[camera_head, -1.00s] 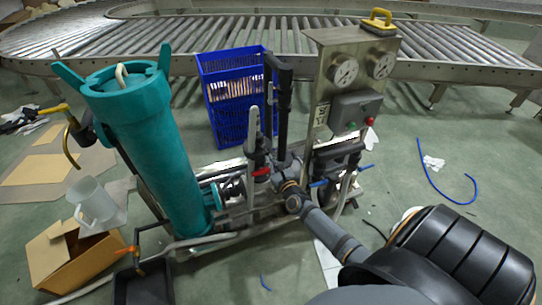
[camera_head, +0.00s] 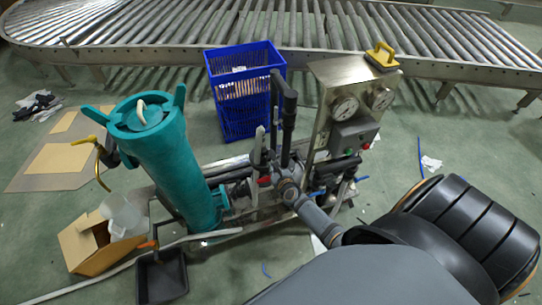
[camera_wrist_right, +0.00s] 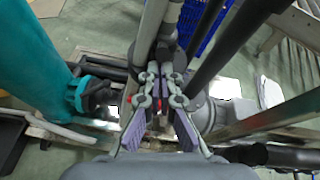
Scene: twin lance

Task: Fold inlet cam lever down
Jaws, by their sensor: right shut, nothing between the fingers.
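A slim pale grey upright piece (camera_head: 259,146), which looks like the cam lever, stands beside the black vertical pipe (camera_head: 289,125) in the middle of the skid. I cannot tell its coupling clearly. My right gripper (camera_head: 266,180) is low by the foot of these parts, small and partly hidden in the head view. In the right wrist view my right gripper (camera_wrist_right: 160,72) has its fingers together and holds nothing. A pale upright bar (camera_wrist_right: 152,35) rises just beyond the fingertips; whether they touch is unclear. My left gripper is in neither view.
The teal filter housing (camera_head: 172,165) stands left of the gripper, and the gauge panel (camera_head: 340,90) stands right. A blue crate (camera_head: 240,90) is behind. A cardboard box (camera_head: 92,245) and black tray (camera_head: 161,277) lie at the front left.

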